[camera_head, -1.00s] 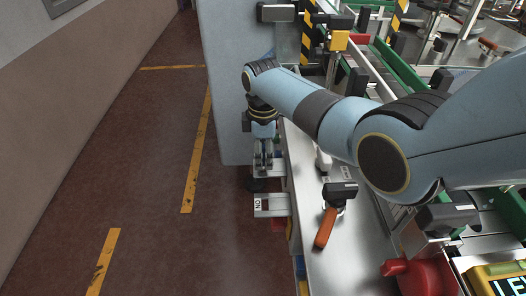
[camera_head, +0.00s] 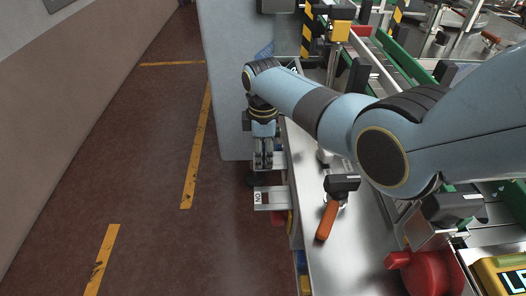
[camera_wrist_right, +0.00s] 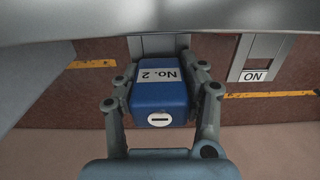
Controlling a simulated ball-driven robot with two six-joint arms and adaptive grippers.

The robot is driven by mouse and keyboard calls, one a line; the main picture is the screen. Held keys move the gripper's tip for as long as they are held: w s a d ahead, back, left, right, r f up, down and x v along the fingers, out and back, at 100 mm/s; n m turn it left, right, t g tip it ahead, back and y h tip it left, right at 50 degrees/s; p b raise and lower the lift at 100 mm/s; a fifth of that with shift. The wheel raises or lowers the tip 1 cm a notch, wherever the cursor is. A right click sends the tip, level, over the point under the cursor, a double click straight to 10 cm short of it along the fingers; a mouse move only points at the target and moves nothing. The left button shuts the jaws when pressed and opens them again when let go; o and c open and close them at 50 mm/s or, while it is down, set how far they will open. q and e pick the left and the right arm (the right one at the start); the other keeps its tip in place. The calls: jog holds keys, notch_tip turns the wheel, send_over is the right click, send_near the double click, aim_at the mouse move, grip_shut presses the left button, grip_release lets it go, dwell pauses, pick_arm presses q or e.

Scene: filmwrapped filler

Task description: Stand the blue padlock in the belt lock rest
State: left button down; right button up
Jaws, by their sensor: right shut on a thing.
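The blue padlock (camera_wrist_right: 160,96) shows in the right wrist view, with a white "No. 2" label and a keyhole on its near end. My right gripper (camera_wrist_right: 162,92) is shut on it, one finger on each side. In the head view, my right gripper (camera_head: 263,164) points down beside the metal bench edge, and I cannot make out the padlock clearly there. Behind the padlock in the wrist view is a grey bracket (camera_wrist_right: 158,41), partly hidden by it. I cannot tell whether it is the belt lock rest or whether the padlock touches it. My left gripper is out of view.
A grey bracket with a "NO" label (camera_head: 270,198) juts from the bench side; it also shows in the wrist view (camera_wrist_right: 258,60). An orange-handled lever (camera_head: 327,219) stands on the metal bench (camera_head: 340,262). A grey cabinet (camera_head: 225,90) stands behind my gripper. The floor (camera_head: 150,170) left is clear.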

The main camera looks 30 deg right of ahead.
jog(key=shift+f, duration=0.25)
dwell(0.4)
jog(key=o, duration=1.4)
jog(key=shift+c, duration=0.2)
notch_tip(320, 180, up, 12)
jog(key=shift+f, duration=0.1)
